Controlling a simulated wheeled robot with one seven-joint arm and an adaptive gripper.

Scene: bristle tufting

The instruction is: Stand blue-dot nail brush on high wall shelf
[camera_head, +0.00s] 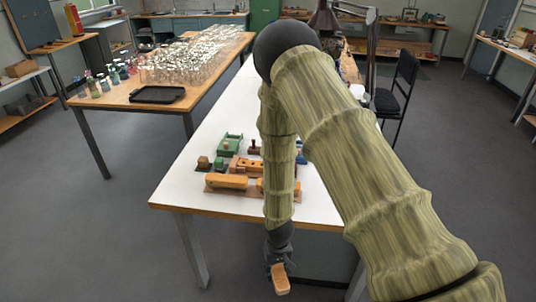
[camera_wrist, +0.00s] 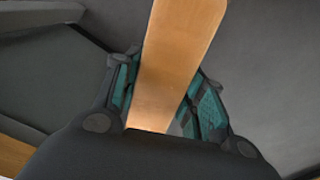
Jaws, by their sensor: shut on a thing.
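My gripper (camera_head: 279,262) hangs low in front of the white table's near edge in the head view. It is shut on a light wooden piece (camera_head: 280,280), which appears to be the wooden body of a brush. In the wrist view the wooden piece (camera_wrist: 172,62) runs up between the two teal-padded fingers of my gripper (camera_wrist: 160,100). I see no blue dot and no bristles on it, so I cannot tell which brush it is. No high wall shelf can be made out for certain in either view.
The white table (camera_head: 190,190) has several wooden and green brush parts (camera_head: 230,181) near its front. A wooden table (camera_head: 115,98) with many glass jars and a black tray (camera_head: 157,94) stands at the left. A black chair (camera_head: 400,85) stands at the right. Grey floor is open at the left.

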